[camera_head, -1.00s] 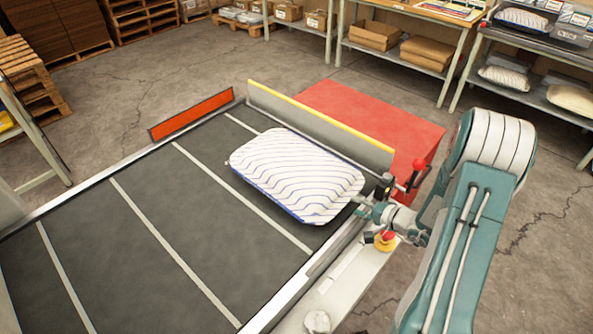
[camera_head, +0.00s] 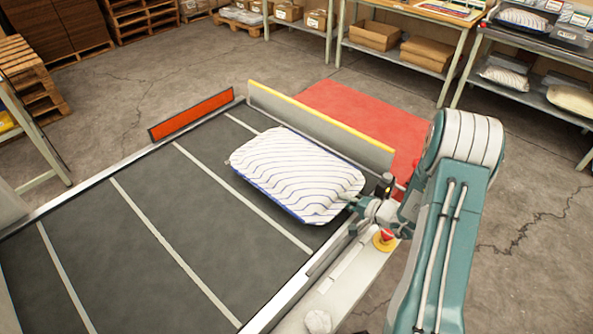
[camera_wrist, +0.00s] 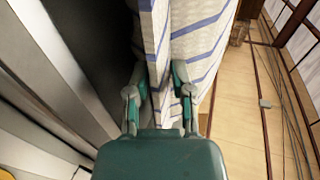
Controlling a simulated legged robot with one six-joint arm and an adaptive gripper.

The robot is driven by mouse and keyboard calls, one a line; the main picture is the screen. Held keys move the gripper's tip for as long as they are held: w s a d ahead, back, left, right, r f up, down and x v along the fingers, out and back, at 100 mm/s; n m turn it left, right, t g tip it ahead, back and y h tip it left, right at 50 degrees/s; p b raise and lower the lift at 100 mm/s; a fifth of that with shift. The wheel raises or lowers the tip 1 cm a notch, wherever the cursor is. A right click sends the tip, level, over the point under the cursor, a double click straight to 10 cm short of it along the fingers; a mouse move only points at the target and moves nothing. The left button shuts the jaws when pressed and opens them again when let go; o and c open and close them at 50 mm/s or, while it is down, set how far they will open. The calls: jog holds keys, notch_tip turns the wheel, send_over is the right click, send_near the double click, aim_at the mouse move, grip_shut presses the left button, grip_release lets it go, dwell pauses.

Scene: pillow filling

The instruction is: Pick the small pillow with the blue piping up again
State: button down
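The small white pillow with blue stripes and blue piping (camera_head: 295,175) lies flat on the dark conveyor belt (camera_head: 130,235), near its right end. My gripper (camera_head: 348,202) is at the pillow's near right corner, low over the belt's edge. In the wrist view, the fingers of my gripper (camera_wrist: 162,88) stand apart, one on each side of the pillow's edge (camera_wrist: 160,40). The striped fabric fills much of the gap between them, and some shows beyond the right finger. How firmly the fingers touch the cloth is not clear. The pillow still rests on the belt.
A grey guard with a yellow top edge (camera_head: 320,125) stands behind the pillow. A red emergency button (camera_head: 385,237) sits close to my wrist. An orange-red panel (camera_head: 190,113) stands at the far side. The belt left of the pillow is clear.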

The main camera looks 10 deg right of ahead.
jog(key=shift+s+f, duration=0.1)
jog(key=shift+f, duration=0.05)
notch_tip(320, 180, up, 46)
jog(key=g+h, duration=0.6)
jog(key=g, duration=0.2)
jog(key=shift+f+g, duration=0.2)
jog(key=shift+g, duration=0.2)
dwell(0.6)
